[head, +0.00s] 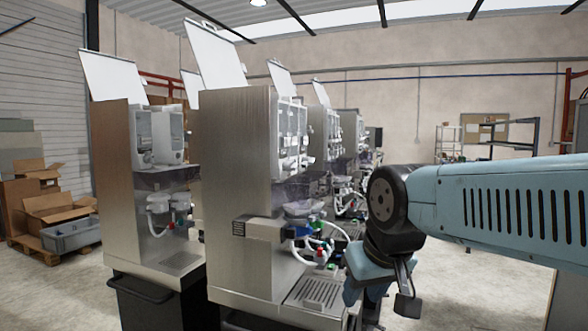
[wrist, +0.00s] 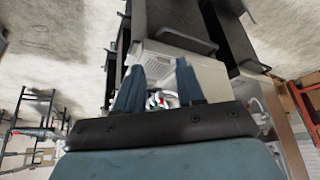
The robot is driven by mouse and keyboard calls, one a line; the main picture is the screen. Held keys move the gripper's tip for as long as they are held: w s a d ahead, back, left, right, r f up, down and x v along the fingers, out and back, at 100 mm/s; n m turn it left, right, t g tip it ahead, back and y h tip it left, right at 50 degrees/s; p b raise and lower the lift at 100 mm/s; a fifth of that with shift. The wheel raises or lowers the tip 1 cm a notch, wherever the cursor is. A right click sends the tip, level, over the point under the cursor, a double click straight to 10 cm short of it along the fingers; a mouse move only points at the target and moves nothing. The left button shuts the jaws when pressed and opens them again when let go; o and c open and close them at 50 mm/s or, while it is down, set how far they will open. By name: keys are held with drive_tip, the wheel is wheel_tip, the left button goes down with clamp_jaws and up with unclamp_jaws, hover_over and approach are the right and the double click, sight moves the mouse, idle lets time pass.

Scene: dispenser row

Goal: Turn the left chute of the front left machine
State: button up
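Two steel dispenser machines with raised white lids stand nearest. One is at the left (head: 118,185) and a larger one is at the centre (head: 235,175); I cannot tell which is meant by front left. The left machine has white, elbow-shaped outlet parts (head: 158,204). The centre machine has white curved tubes (head: 298,234) with red and green parts; its separate chutes are hard to tell apart. My gripper (wrist: 160,68) has its two blue fingers apart and nothing visibly held. In the head view it hangs right of the centre machine's drip tray (head: 318,292), apparently pointing down.
More machines (head: 325,135) run back behind the centre one. Cardboard boxes (head: 50,205) and a grey crate (head: 72,234) sit at the left. Shelves (head: 513,135) stand at the far right. Open floor (head: 455,245) shows beneath my arm.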

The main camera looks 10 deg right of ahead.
drive_tip(key=w+a+r+m+g+y, duration=0.2)
drive_tip(key=w+a+r+y, duration=0.1)
drive_tip(key=w+y, duration=0.3)
drive_tip(key=m+t+y, duration=0.1)
drive_tip(key=t+y, duration=0.6)
drive_tip(key=y, duration=0.2)
approach(297, 167)
drive_tip(key=x, duration=0.8)
drive_tip(key=shift+a, duration=0.15)
clamp_jaws()
drive_tip(key=shift+m, duration=0.3)
